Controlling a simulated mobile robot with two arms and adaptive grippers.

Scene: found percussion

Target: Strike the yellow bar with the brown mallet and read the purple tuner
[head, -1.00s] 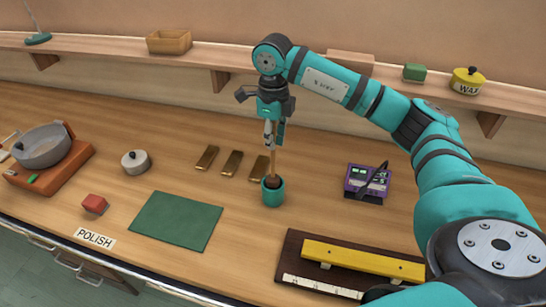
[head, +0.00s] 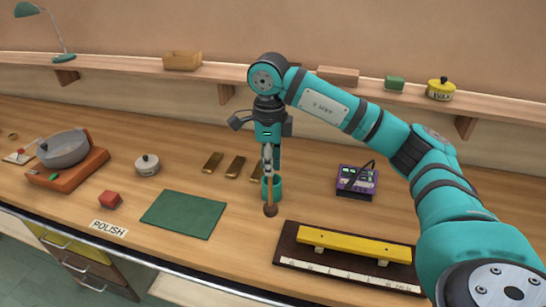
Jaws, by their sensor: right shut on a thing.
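My right gripper (head: 269,166) is shut on the handle of the brown mallet (head: 270,210), which hangs upright with its round head down. The yellow bar (head: 355,245) lies on a dark base with a pale marked strip, right of the mallet and nearer to me. The purple tuner (head: 357,182) stands behind the bar, with small lit green displays and a dark clip on top. My left gripper is not in view.
Several brass bars (head: 235,166) lie behind the mallet. A shelf runs along the wall.

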